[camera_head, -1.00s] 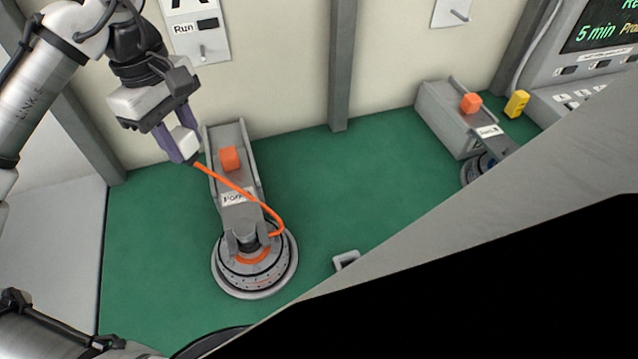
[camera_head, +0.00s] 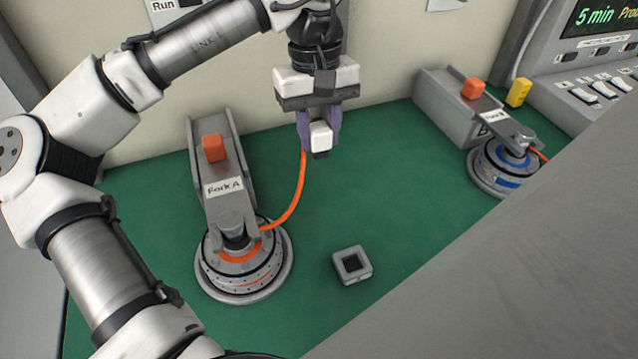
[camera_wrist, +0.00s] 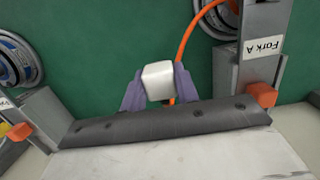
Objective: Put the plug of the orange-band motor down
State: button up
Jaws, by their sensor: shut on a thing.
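The orange-band motor (camera_head: 243,265) sits at the lower end of the fork labelled Fork A (camera_head: 223,187) in the head view. Its orange cable (camera_head: 297,195) curves up to the white plug (camera_head: 321,135). My gripper (camera_head: 320,140) is shut on the plug and holds it above the green mat, right of the fork. In the wrist view the white plug (camera_wrist: 159,80) sits between the purple fingers, with the orange cable (camera_wrist: 188,35) running behind it.
A grey square socket (camera_head: 352,265) stands on the green mat (camera_head: 400,205). A blue-band motor (camera_head: 503,168) and its fork stand at the right. A yellow block (camera_head: 518,92) is near the control panel (camera_head: 590,70). The mat between the forks is mostly clear.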

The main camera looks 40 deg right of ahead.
notch_tip(320, 180, down, 12)
dwell(0.5)
jog(key=o, duration=1.1)
jog(key=shift+f, duration=0.15)
jog(key=r, duration=0.4)
jog(key=w+r, duration=0.1)
jog(key=r, duration=0.7)
jog(key=shift+w+d+r, duration=0.15)
jog(key=shift+w+d, duration=0.05)
